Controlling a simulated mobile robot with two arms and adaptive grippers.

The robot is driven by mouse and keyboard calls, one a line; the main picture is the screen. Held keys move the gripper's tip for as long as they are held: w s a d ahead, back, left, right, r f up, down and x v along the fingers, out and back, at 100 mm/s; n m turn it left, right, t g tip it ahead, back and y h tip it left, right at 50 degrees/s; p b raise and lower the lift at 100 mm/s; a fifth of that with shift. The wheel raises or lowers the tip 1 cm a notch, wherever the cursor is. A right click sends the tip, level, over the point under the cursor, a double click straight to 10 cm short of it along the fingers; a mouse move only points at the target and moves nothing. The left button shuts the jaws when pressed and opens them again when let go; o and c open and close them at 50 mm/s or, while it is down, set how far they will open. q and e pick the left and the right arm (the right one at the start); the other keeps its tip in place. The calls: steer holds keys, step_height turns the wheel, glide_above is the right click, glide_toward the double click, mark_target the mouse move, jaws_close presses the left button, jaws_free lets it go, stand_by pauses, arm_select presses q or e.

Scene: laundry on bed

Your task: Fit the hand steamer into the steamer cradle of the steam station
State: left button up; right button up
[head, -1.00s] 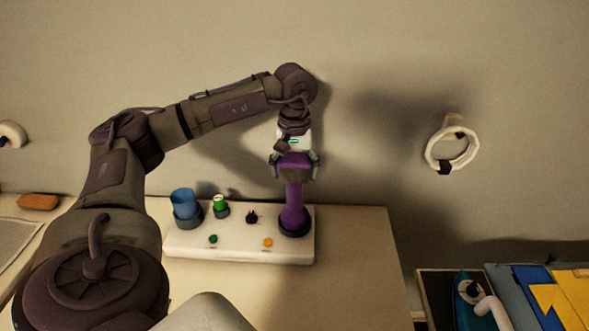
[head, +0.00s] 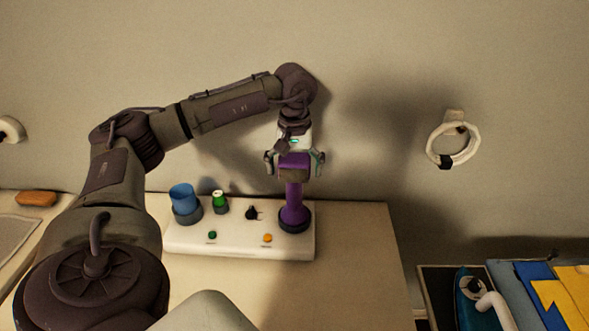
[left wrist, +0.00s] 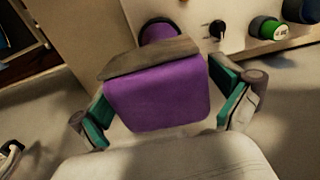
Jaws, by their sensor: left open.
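The purple hand steamer (head: 294,195) stands upright with its lower end in the dark round cradle (head: 295,220) at the right end of the white steam station (head: 240,243). My left gripper (head: 295,165) is directly above it, with its fingers on both sides of the steamer's head. In the left wrist view the purple head (left wrist: 158,97) lies between the two open fingers of the left gripper (left wrist: 165,112), with gaps at both sides. The steamer's body hides part of the cradle there. My right gripper is not in view.
The station also bears a blue cup (head: 184,198), a green-topped bottle (head: 220,201), a black knob (head: 252,213), and green and orange buttons. A white ring (head: 453,146) hangs on the wall. An iron (head: 472,297) and folded cloths lie at lower right. The table right of the station is clear.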

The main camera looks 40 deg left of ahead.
arm_select(q)
steer(key=shift+r, duration=0.1)
step_height(320, 180, up, 12)
steer(key=shift+f, duration=0.1)
stand_by(0.4)
steer(key=shift+f, duration=0.1)
stand_by(0.4)
